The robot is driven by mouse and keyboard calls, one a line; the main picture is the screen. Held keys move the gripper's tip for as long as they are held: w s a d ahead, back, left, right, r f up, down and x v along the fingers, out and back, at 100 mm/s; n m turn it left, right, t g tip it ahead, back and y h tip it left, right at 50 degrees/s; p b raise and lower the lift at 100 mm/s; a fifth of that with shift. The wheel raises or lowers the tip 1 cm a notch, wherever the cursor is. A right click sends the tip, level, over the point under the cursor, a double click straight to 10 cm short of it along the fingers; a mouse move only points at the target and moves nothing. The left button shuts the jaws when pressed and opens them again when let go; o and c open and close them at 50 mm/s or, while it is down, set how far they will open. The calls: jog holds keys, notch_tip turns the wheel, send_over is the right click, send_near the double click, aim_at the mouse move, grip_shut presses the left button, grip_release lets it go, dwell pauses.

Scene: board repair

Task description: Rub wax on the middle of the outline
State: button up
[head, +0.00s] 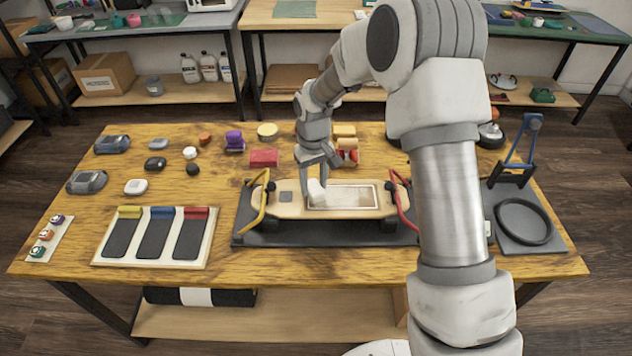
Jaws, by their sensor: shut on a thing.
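A light wooden board (289,208) lies across a dark stand near the middle of the table. A pale rectangular outline (372,205) is marked on its right half, and the area inside looks whitish. My gripper (318,180) points down over the left end of the outline. It is shut on a white block, the wax (317,191), which is at or just above the board surface. I cannot tell whether the wax touches the board. A small dark square (286,197) sits on the board left of the outline.
A yellow clamp (258,205) and a red clamp (405,205) stand at the board's two ends. A panel with three dark strips (155,236) lies left.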

jog(key=shift+d+p, duration=0.4)
jog(key=shift+d, duration=5)
jog(key=shift+d+f, duration=0.15)
jog(key=shift+d, duration=1.6)
jog(key=shift+s+d, duration=0.1)
jog(key=shift+s, duration=0.5)
jog(key=shift+a, duration=2.05)
jog(key=shift+w+a+r+b, duration=0.1)
jog(key=shift+a+b, duration=0.1)
jog(key=shift+a, duration=1.55)
jog(key=shift+a+r+b, duration=0.1)
jog(key=shift+a+b, duration=0.05)
jog(key=shift+a, duration=1.6)
jog(key=shift+a+f, duration=0.1)
jog(key=shift+a, duration=1.65)
jog(key=shift+d, duration=0.1)
